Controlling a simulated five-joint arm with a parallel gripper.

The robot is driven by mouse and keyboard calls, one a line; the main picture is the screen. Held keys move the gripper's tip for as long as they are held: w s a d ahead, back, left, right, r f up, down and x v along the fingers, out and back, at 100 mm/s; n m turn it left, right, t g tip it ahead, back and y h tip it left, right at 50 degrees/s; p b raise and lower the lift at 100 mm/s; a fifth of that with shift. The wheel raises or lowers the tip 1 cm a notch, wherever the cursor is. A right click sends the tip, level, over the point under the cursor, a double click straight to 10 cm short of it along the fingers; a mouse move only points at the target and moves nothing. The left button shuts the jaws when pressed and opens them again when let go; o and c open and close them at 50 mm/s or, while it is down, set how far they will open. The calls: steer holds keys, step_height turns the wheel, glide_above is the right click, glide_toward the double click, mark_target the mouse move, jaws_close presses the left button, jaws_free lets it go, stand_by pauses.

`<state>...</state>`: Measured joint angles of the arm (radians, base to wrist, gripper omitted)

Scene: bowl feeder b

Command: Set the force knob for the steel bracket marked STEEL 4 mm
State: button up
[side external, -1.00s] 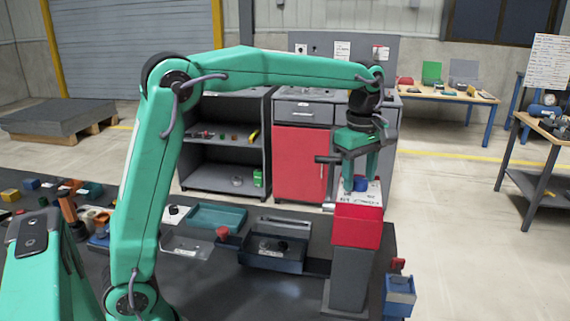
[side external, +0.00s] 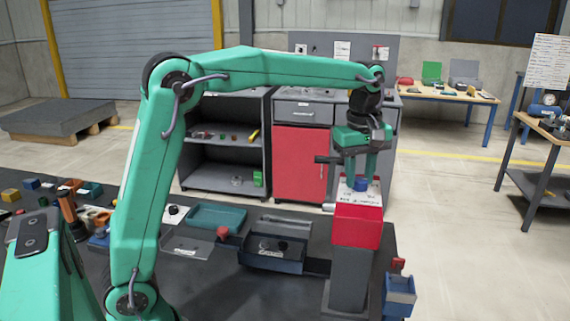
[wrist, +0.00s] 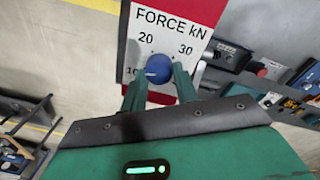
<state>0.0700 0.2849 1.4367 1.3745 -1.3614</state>
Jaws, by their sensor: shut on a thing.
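The force knob (side external: 361,184) is blue and sits on the white top face of a red box (side external: 357,228) on a grey pedestal. My gripper (side external: 361,172) points down over it. In the wrist view the knob (wrist: 158,68) is between my two green fingers (wrist: 159,78), and the gripper is shut on it. The panel (wrist: 166,36) reads FORCE kN, with 10 at left, 20 at upper left and 30 at upper right. I cannot make out a pointer on the knob. I cannot tell any bracket marked STEEL 4 mm in these views.
A dark blue tray (side external: 249,259) and a teal tray (side external: 201,217) stand on the dark table to the left of the pedestal. A small blue bin (side external: 400,290) stands to its right. A red-front cabinet (side external: 296,161) is behind.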

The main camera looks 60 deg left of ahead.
steer(key=m, duration=0.7)
steer(key=shift+w, duration=0.15)
steer(key=m, duration=0.6)
steer(key=shift+m+g, duration=0.3)
steer(key=m, duration=0.7)
steer(key=shift+d, duration=0.1)
steer(key=m, duration=0.6)
steer(key=shift+m, duration=0.3)
steer(key=m, duration=0.4)
steer(key=shift+d+m+g, duration=0.15)
steer(key=shift+m+g, duration=0.15)
steer(key=m, duration=0.4)
steer(key=shift+d+m, duration=0.1)
steer(key=shift+m, duration=0.2)
steer(key=m, duration=0.4)
steer(key=shift+s+m, duration=0.25)
steer(key=shift+m, duration=0.05)
steer(key=shift+s+d+m, duration=0.1)
steer(key=shift+m, duration=1.8)
